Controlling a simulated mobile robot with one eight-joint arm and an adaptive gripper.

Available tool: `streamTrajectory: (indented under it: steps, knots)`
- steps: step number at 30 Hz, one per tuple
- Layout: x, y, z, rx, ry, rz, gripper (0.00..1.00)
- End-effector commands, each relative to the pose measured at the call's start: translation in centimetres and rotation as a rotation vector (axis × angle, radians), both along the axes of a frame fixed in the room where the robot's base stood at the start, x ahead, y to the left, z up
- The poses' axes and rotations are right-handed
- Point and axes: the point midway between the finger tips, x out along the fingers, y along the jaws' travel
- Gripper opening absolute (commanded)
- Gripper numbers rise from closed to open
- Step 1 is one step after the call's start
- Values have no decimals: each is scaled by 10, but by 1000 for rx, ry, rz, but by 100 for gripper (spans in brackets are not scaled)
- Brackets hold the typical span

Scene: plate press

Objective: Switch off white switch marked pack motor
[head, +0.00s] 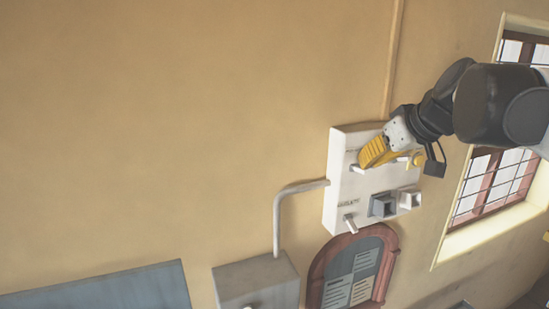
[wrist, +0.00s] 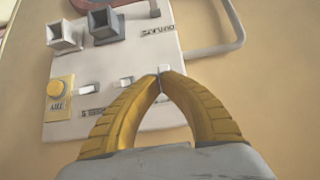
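A white control panel (head: 341,190) is on the wall, and it fills much of the wrist view (wrist: 140,50). A row of small white switches shows there: one at the left (wrist: 90,88), one in the middle (wrist: 125,82), and one at the right (wrist: 164,69), right by my fingertips. The panel's lettering is too blurred to read, so I cannot tell which switch is marked pack motor. My gripper (head: 362,163) has yellow fingers, also in the wrist view (wrist: 163,76). Its tips meet, with nothing visible between them. They overlap the right switch's lower edge; I cannot tell whether they touch it.
The panel also carries a yellow button (wrist: 56,90), a dark grey square housing (wrist: 103,26), a lighter one (wrist: 65,32) and a lever (head: 350,224). A grey conduit (head: 277,220) runs to a grey box (head: 255,280). An arched red-framed board (head: 317,278) hangs below. A window is at the right.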

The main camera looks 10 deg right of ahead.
Motion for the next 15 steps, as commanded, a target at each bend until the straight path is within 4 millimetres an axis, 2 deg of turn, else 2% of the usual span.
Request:
streamTrajectory:
  steps: [15]
  knots:
    - [-5,-2,-7,30,-155,-1,0]
